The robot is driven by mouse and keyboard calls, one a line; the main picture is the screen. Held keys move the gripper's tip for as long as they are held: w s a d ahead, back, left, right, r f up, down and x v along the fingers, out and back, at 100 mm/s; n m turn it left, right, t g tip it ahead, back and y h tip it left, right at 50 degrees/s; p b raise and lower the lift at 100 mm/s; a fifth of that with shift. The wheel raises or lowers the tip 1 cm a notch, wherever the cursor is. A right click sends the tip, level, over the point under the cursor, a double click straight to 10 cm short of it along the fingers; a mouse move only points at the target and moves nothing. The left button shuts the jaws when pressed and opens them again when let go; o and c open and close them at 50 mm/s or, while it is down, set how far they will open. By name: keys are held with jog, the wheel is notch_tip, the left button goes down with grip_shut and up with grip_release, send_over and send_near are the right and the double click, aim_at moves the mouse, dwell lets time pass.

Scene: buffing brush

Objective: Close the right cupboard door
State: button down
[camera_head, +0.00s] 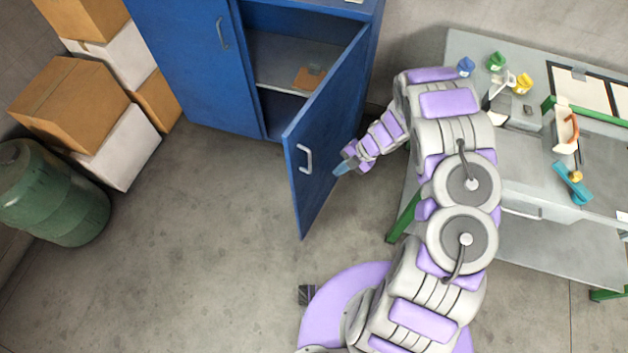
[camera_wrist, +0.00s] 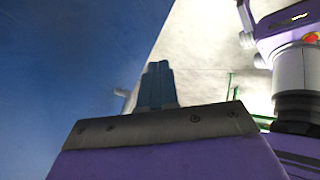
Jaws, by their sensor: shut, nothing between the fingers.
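The blue cupboard (camera_head: 190,60) stands at the top of the head view. Its right door (camera_head: 318,140) is swung wide open toward the camera, with a light handle (camera_head: 305,158) on its face. The left door is shut. My gripper (camera_head: 343,168) is to the right of the right door, close to its outer edge, with its fingers pointing at it. In the wrist view the fingers (camera_wrist: 158,85) are together and empty, in front of the blue door surface (camera_wrist: 60,70). Whether they touch the door I cannot tell.
A workbench (camera_head: 470,50) with small bottles and tools stands on the right, close to my arm. Stacked boxes (camera_head: 70,100) and a green barrel (camera_head: 50,190) are on the left. The floor (camera_head: 190,250) left of the open door is clear.

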jog(key=b, duration=0.2)
send_near(301, 186)
notch_tip(301, 186, down, 5)
jog(key=s+a, duration=0.1)
jog(key=shift+w+a+r, duration=0.1)
jog(key=shift+w+a, duration=0.05)
jog(key=shift+a, duration=0.4)
jog(key=shift+w+a+r, duration=0.1)
jog(key=shift+a, duration=0.45)
jog(key=shift+w+d, duration=0.1)
